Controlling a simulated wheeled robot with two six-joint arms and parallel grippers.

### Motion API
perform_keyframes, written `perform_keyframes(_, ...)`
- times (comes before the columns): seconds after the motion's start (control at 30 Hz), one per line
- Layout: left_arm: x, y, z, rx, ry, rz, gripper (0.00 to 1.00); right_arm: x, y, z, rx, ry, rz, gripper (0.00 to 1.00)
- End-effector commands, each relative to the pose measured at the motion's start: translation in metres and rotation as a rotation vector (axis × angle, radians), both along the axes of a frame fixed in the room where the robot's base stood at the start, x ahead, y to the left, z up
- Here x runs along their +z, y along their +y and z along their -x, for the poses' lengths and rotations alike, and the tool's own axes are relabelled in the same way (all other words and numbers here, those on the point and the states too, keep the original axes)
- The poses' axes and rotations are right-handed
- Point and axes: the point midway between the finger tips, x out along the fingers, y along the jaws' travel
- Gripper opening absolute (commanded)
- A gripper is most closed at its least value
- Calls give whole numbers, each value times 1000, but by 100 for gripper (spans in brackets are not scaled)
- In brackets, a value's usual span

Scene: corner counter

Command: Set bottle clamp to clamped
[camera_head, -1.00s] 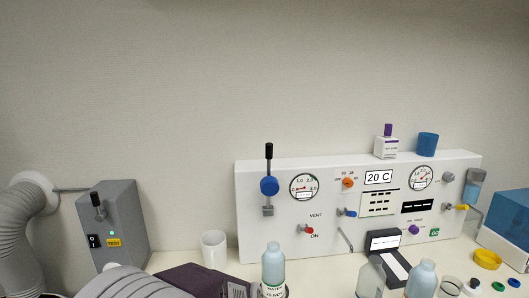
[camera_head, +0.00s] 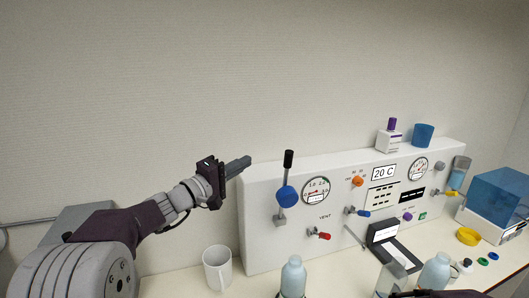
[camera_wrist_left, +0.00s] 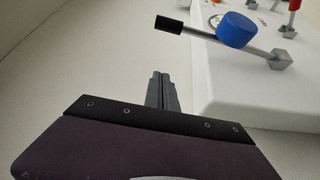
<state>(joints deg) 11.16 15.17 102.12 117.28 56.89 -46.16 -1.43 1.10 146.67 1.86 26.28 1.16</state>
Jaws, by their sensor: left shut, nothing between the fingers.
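My left gripper (camera_head: 238,164) is shut and empty, in the air by the left end of the white panel (camera_head: 257,236). In the left wrist view its closed fingers (camera_wrist_left: 160,80) point toward the panel's edge. A lever with a black handle (camera_head: 288,159), a blue round part (camera_head: 287,196) and a grey bracket (camera_head: 280,222) stands upright on the panel, just right of the gripper and apart from it. The blue part also shows in the left wrist view (camera_wrist_left: 237,30). No label names the bottle clamp.
Bottles (camera_head: 293,276) (camera_head: 435,272) stand at the front. Red (camera_head: 324,236), blue and yellow handles stick out of the panel. A blue box (camera_head: 500,198) stands at the right. The wall space above is clear.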

Motion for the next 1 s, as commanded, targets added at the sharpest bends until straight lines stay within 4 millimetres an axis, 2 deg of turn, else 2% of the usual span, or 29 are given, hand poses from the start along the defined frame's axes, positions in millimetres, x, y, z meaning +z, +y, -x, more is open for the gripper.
perform_keyframes(0.23, -1, -1, 0, -2, 1, -1, 0, 0, 0, 0, 0, 0, 0, 96)
perform_keyframes(0.37, 3, -8, -9, -4, 2, -1, 0, 9, 0, 0, 0, 0, 0, 96)
perform_keyframes(0.8, 14, -65, -81, -5, 5, -2, 0, 70, 0, 0, 0, 0, 0, 96)
perform_keyframes(0.9, 8, -74, -63, -5, 6, 0, 0, 72, 0, 0, 0, 0, 0, 96)
perform_keyframes(1.0, 5, -80, -53, -4, 4, -1, 0, 77, 0, 0, 0, 0, 0, 96)
